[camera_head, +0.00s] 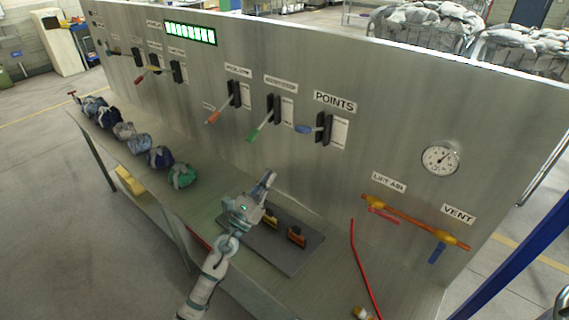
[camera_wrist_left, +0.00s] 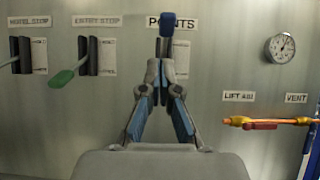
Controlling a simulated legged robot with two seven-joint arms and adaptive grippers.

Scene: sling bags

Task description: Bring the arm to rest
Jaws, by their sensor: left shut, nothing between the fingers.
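My left gripper (camera_head: 268,178) is above the bench in front of the grey panel (camera_head: 380,110). Its fingers are together and hold nothing. In the left wrist view the closed fingertips (camera_wrist_left: 160,68) point at the panel, just under the blue handle of the points lever (camera_wrist_left: 167,25). That lever also shows in the head view (camera_head: 305,129), up and to the right of the gripper and apart from it. My right gripper is in neither view.
A dark tray (camera_head: 290,265) with small orange-and-black items lies under my left arm. Several small bags (camera_head: 140,143) line the bench to the left. Red (camera_head: 214,117) and green (camera_head: 254,134) levers stick out of the panel. A gauge (camera_head: 440,158) and an orange pipe (camera_head: 415,222) are right.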

